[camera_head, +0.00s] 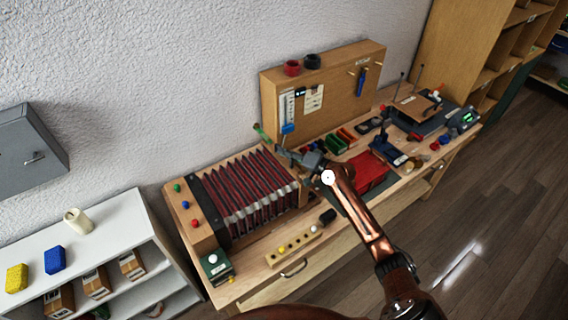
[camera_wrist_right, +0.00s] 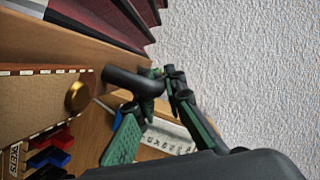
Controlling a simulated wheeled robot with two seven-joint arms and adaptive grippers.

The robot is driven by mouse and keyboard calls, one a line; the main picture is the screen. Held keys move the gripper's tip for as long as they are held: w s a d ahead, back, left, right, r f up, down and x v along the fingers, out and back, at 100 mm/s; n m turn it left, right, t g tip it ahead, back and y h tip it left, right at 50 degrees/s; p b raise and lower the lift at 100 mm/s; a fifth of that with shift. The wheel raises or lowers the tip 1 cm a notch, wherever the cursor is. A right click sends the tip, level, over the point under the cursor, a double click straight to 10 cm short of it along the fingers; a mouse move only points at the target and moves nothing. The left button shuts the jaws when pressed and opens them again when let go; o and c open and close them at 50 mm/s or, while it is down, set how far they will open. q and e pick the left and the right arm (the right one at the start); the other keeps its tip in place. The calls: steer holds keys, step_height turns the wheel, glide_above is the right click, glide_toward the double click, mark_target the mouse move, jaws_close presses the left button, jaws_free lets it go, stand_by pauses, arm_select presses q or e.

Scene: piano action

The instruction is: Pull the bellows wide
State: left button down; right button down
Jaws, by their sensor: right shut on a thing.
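The bellows (camera_head: 245,190) lies on the workbench at left in the head view, its dark red folds spread between a wooden left end with coloured buttons (camera_head: 190,215) and a wooden right side. A corner of the red folds shows at the top of the right wrist view (camera_wrist_right: 105,12). My right gripper (camera_head: 287,152) is at the bellows' far right corner. In the wrist view its green-padded fingers (camera_wrist_right: 160,92) are closed around the end of a dark bent handle (camera_wrist_right: 128,78) on the wooden end. My left gripper is not in view.
A red tray (camera_head: 370,172) lies right of the bellows, and a wooden strip with several knobs (camera_head: 293,246) lies in front. A white shelf (camera_head: 115,225) stands at left.

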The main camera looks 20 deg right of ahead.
steer(key=shift+d, duration=0.3)
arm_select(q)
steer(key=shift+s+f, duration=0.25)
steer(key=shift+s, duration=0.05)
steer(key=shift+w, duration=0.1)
arm_select(e)
steer(key=c, duration=2)
jaws_free()
steer(key=shift+w+a, duration=0.1)
steer(key=shift+s, duration=0.2)
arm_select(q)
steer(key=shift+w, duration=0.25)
arm_select(e)
steer(key=v, duration=1.1)
steer(key=shift+s+d, duration=0.25)
steer(key=shift+d, duration=0.05)
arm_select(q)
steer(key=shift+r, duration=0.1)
arm_select(e)
steer(key=shift+r, duration=0.1)
